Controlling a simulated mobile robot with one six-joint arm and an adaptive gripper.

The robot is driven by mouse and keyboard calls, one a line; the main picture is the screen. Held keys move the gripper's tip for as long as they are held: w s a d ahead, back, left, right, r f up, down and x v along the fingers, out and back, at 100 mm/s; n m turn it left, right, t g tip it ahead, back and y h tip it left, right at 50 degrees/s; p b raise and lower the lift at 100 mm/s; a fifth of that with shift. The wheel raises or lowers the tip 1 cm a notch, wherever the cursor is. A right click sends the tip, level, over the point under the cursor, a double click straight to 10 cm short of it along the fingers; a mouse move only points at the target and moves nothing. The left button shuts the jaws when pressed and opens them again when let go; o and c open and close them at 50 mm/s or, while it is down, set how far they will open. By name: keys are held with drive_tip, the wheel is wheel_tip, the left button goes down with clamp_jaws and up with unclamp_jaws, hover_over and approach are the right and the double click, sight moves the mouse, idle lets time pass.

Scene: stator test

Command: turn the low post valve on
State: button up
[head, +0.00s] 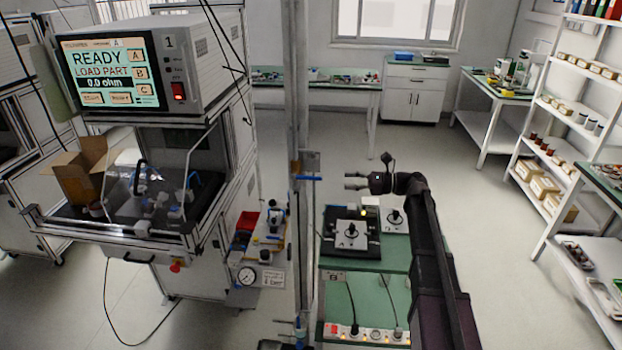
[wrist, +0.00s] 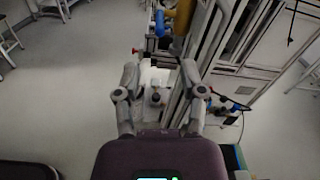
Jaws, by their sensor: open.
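A grey vertical post (head: 297,90) stands in the middle of the head view. A blue lever (head: 308,178) sticks out sideways from it beside a brass-coloured fitting (head: 295,166). Lower down, near the bottom edge, another blue part (head: 299,333) sits on the post; it is small, and its lever position is unclear. My gripper (head: 352,181) is open and empty, right of the post, with its fingers pointing left. In the wrist view my gripper (wrist: 160,72) has its fingers apart, with a blue part (wrist: 160,22) and a yellow part (wrist: 183,18) ahead, beyond the fingertips.
A green-topped bench (head: 385,255) with black fixtures stands right of the post, below my arm. A power strip (head: 368,334) lies at its front. Open floor (head: 500,240) lies to the right.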

sight(309, 178)
drive_tip(key=a, duration=1.2)
drive_tip(key=shift+w+a, duration=0.15)
drive_tip(key=shift+w, duration=0.05)
drive_tip(key=shift+c, duration=0.2)
